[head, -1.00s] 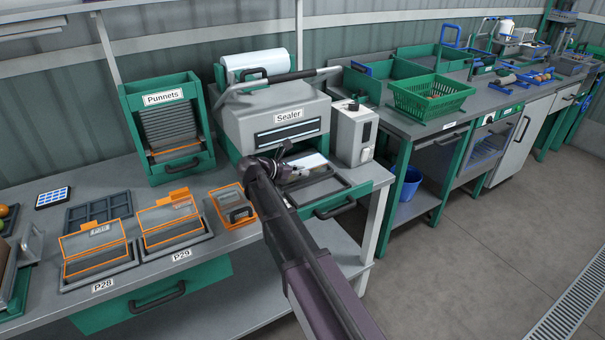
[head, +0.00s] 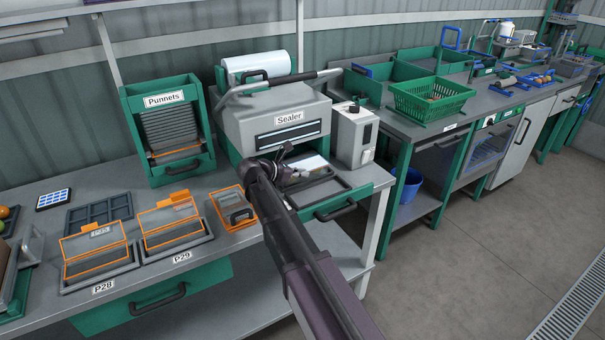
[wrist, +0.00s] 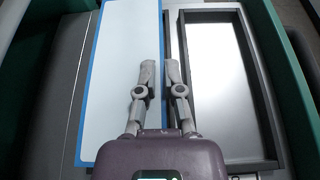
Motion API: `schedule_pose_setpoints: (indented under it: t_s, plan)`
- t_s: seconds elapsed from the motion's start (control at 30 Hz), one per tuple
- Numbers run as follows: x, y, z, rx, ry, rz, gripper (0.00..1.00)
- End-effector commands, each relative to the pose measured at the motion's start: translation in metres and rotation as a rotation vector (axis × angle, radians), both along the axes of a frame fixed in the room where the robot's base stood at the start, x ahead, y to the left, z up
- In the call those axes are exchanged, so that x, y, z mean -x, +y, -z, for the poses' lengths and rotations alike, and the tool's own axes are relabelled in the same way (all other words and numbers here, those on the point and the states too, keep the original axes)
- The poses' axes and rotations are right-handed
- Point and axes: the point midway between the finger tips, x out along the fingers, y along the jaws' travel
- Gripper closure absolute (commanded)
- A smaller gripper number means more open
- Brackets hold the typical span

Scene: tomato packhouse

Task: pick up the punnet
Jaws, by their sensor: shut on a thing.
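The punnet (wrist: 122,70) seems to be the long white-topped piece with blue edges at left of centre in the wrist view. In the head view a small part of its white top (head: 314,163) shows at the sealer's front, the rest hidden by my arm. My gripper (wrist: 160,72) is at its right edge, its two fingers nearly together. The fingers appear closed on that edge; the exact contact is hard to see. My gripper also shows in the head view (head: 284,158).
A dark-framed tray (wrist: 258,120) with a bright inside lies right of the punnet. Green side walls (wrist: 283,60) flank the space. The sealer (head: 270,105) stands behind, a grey control box (head: 354,138) to its right. Orange-edged holders (head: 232,207) stand left on the bench.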

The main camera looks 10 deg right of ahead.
Motion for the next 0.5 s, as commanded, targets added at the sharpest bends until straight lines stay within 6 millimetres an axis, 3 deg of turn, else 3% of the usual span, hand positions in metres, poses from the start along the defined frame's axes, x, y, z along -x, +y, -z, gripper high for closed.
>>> schedule_pose_setpoints:
  t_s: [0.5]
  plan:
    - [0.000, 0.000, -0.023, 0.000, 0.000, 0.000, 1.00]
